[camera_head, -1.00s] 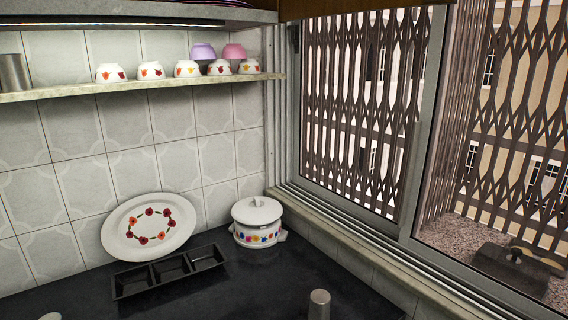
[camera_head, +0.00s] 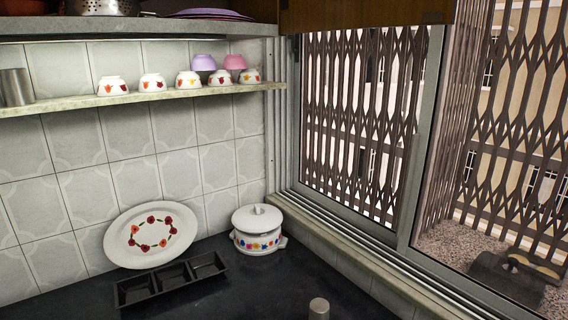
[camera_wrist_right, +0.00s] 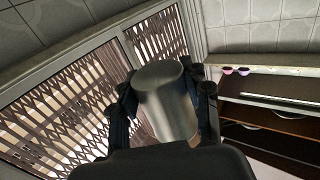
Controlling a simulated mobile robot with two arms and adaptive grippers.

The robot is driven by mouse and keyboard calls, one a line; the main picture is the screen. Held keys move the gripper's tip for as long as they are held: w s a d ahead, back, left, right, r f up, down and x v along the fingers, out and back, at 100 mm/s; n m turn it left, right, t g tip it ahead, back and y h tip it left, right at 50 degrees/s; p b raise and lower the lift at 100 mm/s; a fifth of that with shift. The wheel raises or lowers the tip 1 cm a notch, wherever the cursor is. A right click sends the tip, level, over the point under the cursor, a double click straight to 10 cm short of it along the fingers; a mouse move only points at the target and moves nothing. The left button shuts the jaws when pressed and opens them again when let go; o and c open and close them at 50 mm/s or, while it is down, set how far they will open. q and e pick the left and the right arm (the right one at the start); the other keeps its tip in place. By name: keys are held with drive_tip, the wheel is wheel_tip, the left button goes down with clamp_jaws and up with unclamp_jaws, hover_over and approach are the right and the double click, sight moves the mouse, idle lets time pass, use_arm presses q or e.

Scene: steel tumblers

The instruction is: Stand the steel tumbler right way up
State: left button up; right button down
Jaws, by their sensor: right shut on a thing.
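A brushed steel tumbler (camera_wrist_right: 168,105) is between the two dark fingers of my right gripper (camera_wrist_right: 163,84) in the right wrist view. The gripper is shut on it, one finger on each side. The tumbler's visible end looks smooth and closed; its other end is hidden toward the palm. In the head view the top of a steel cylinder (camera_head: 319,309) shows at the bottom edge, and its lower part is cut off. It may be the same tumbler. My left gripper is in neither view.
On the dark counter (camera_head: 240,293) are a black three-part tray (camera_head: 171,280), a white lidded pot (camera_head: 257,242) and a leaning floral plate (camera_head: 151,234). A shelf (camera_head: 150,97) above holds several bowls and another steel tumbler (camera_head: 15,88). A barred window (camera_head: 365,120) is at right.

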drive_tip(key=shift+r, duration=1.8)
